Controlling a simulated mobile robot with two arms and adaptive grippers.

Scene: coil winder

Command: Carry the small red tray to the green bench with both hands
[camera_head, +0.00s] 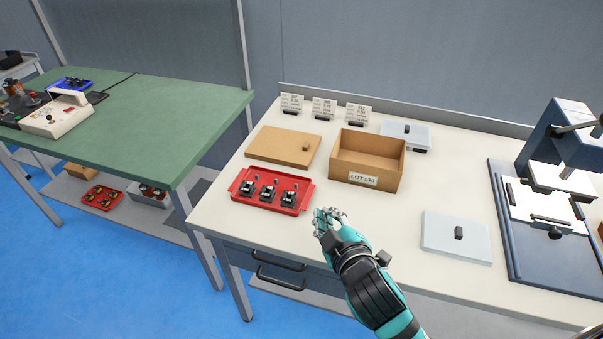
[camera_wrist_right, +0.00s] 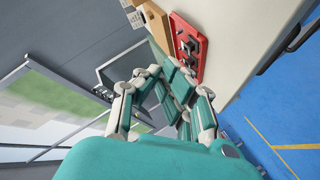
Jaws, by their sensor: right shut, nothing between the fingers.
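The small red tray (camera_head: 301,204) lies on the white table with three black parts in a row on it. It also shows in the right wrist view (camera_wrist_right: 201,47), just beyond the fingers. My right gripper (camera_head: 327,217) is shut and empty, just to the right of the tray's right end; I cannot tell whether it touches the tray. The green bench (camera_head: 170,122) stands at the left, apart from the white table. My left gripper is in neither view.
On the white table (camera_head: 220,208) are a cardboard box (camera_head: 367,177), a brown lid (camera_head: 283,146), a grey plate (camera_head: 457,237) and a dark blue press (camera_head: 555,230). A beige device (camera_head: 55,118) and a blue tray (camera_head: 69,85) sit at the bench's left; its right part is clear.

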